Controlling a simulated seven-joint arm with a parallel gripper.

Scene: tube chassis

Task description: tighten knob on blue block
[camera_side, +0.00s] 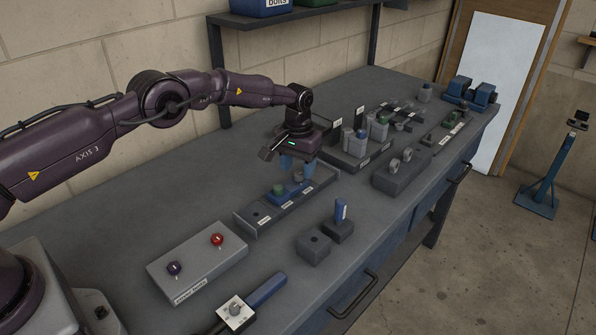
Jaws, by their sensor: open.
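A blue block (290,190) sits in a long grey tray (242,222) near the middle of the bench.
A grey panel (203,266) with a purple and a red knob is at front left. Two small dark blocks, one holding a blue piece (341,209), stand right of the tray. Racks with several parts (372,140) fill the back right. The bench's left middle is clear.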

